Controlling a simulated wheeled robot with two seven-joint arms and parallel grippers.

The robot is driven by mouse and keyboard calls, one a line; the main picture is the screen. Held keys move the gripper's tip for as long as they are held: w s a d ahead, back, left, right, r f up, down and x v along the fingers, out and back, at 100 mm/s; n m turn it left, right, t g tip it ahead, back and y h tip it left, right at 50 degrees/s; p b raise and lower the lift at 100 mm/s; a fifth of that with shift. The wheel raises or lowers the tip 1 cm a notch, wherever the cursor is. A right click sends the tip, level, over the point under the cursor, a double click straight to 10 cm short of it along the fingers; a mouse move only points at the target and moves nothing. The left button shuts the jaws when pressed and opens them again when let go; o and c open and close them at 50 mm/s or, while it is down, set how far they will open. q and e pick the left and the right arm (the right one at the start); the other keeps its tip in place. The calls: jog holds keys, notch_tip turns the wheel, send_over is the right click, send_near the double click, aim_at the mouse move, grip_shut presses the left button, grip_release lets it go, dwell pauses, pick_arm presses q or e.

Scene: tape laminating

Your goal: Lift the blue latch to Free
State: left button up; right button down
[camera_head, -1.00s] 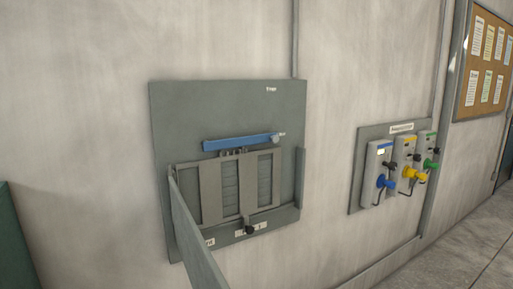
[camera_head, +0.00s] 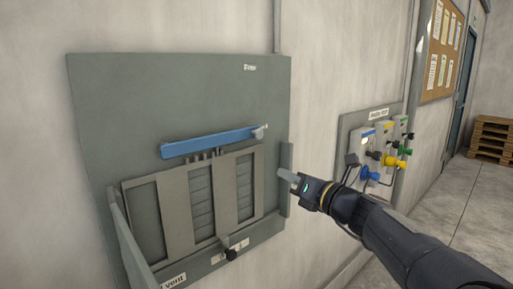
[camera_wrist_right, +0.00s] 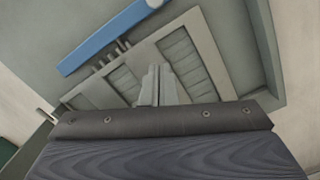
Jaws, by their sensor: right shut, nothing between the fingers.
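The blue latch (camera_head: 208,143) is a long bar lying nearly level across the grey panel (camera_head: 160,85), above the slatted vent frame (camera_head: 200,200). A small light knob sits at its right end. In the right wrist view the latch (camera_wrist_right: 108,36) runs diagonally at the upper left. My right gripper (camera_head: 284,175) comes in from the right, shut and empty, to the right of the vent frame and lower than the latch's right end. Its fingers (camera_wrist_right: 158,82) show in the wrist view in front of the frame, apart from the latch. My left gripper is not in view.
An open grey flap (camera_head: 128,240) sticks out at the panel's lower left. A dark knob (camera_head: 230,254) sits below the frame. A board with coloured valves (camera_head: 385,150) is on the wall to the right. Pallets (camera_head: 492,138) stand at the far right.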

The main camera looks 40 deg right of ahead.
jog(key=w+d+r+p, duration=0.1)
jog(key=w+r+p, duration=0.3)
jog(key=w, duration=0.7)
jog(key=shift+d, duration=0.1)
jog(key=shift+r, duration=0.1)
